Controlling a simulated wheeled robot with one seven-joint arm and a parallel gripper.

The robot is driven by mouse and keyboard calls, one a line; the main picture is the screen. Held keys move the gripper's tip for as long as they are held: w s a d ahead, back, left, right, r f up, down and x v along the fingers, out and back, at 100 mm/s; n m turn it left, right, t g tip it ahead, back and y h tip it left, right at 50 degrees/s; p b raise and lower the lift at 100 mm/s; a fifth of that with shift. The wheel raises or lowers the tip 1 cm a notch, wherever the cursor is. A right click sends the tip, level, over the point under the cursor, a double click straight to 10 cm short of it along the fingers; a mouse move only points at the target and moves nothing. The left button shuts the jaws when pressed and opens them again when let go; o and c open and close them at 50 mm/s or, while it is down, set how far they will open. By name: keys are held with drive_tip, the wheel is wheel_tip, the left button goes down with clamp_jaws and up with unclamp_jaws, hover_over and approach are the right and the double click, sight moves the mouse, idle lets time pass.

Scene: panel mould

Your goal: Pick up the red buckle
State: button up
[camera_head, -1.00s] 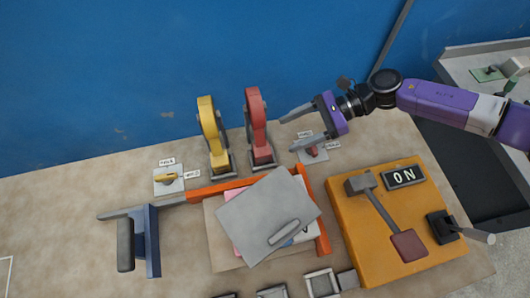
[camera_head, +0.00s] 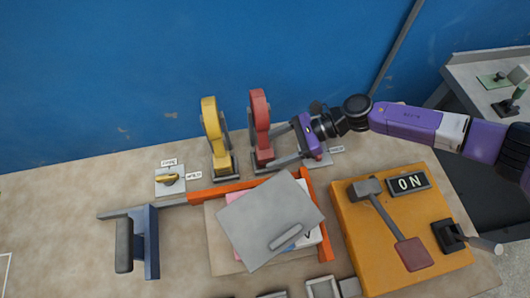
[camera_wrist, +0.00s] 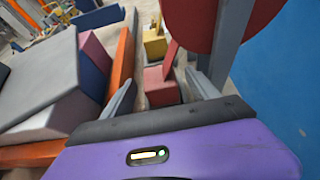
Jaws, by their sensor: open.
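The red buckle (camera_head: 260,112) stands upright on a grey base on the bench, right of the similar yellow buckle (camera_head: 211,125). My gripper (camera_head: 268,148) is open at the lower part of the red buckle, coming from the right. In the wrist view, the red block at the buckle's foot (camera_wrist: 160,86) shows between and beyond my two fingers (camera_wrist: 162,92). The large red disc above fills the upper right. Contact between fingers and buckle cannot be told.
An orange-edged frame with a grey plate (camera_head: 262,215) lies just in front. A small switch plate (camera_head: 322,158) is under my gripper, partly hidden. An orange board (camera_head: 350,235) with a hammer-shaped lever and ON sign is at right. A blue wall stands behind.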

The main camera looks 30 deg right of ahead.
drive_tip(key=shift+w+a+f, duration=0.1)
drive_tip(key=shift+a+f, duration=0.1)
drive_tip(key=shift+a, duration=0.15)
drive_tip(key=shift+c, duration=0.2)
clamp_jaws()
drive_tip(key=shift+r, duration=0.1)
